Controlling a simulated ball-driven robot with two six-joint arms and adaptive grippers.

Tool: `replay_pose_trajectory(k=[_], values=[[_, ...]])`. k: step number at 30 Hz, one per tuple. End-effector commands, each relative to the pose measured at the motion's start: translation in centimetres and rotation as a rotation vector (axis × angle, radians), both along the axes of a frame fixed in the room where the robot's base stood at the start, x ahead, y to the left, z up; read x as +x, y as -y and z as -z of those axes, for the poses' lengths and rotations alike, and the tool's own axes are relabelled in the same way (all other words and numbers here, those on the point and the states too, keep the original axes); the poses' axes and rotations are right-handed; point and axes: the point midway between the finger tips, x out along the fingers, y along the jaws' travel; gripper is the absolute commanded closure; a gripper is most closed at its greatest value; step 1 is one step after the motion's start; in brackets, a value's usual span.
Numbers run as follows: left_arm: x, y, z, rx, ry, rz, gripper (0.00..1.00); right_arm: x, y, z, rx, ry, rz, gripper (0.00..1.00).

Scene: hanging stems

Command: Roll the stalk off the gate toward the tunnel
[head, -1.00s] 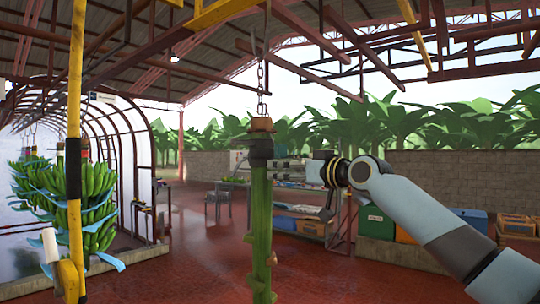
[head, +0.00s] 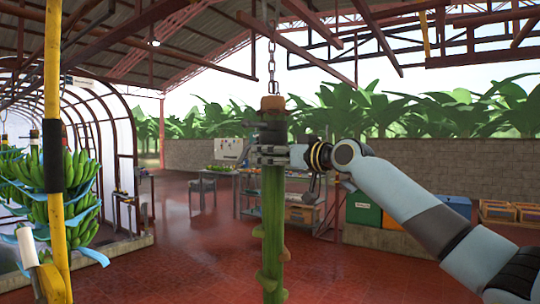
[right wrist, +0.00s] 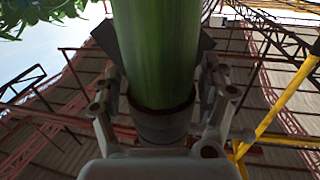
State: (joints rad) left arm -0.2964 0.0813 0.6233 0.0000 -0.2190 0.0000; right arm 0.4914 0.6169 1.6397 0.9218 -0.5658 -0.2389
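A green stalk (head: 272,230) hangs upright from a chain (head: 271,50), with an orange-brown cap and a dark collar (head: 270,130) at its top. My right gripper (head: 270,154) is at the stalk's upper part, near the collar. In the right wrist view the stalk (right wrist: 158,50) stands between my right gripper's fingers (right wrist: 160,60), one on each side. Their pads are close against it, but I cannot tell whether they press on it. The arched tunnel (head: 105,115) is at the left. I cannot make out the gate.
A yellow post (head: 54,110) with a black band stands close at the left, before hanging green bananas (head: 75,205). Tables (head: 245,185) and coloured bins (head: 365,210) stand behind the stalk. The red floor (head: 180,250) between tunnel and stalk is clear.

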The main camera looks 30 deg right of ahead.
Motion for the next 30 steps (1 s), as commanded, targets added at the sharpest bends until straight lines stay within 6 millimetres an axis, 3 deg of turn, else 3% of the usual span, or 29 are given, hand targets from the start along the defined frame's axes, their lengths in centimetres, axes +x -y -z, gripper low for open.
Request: replay_pose_trajectory(k=[1,7,18,26,30], values=[[-0.7,0.0,0.0,-0.001,-0.011,-0.001,0.43,0.0,0.0,0.0,0.0,0.0,0.0,0.24],[-2.1,0.1,0.2,-0.002,-0.031,-0.002,0.43,0.0,0.0,0.0,0.0,0.0,0.0,0.5],[0.3,0.2,0.0,-0.002,0.005,0.0,0.43,0.0,0.0,0.0,0.0,0.0,0.0,0.98],[0.0,0.2,0.5,-0.002,0.0,-0.001,0.43,0.5,-0.1,0.0,0.002,0.002,0.0,1.0],[-0.5,0.2,1.8,-0.002,-0.007,-0.001,0.43,2.2,-0.4,0.2,0.005,0.004,0.0,1.0]])
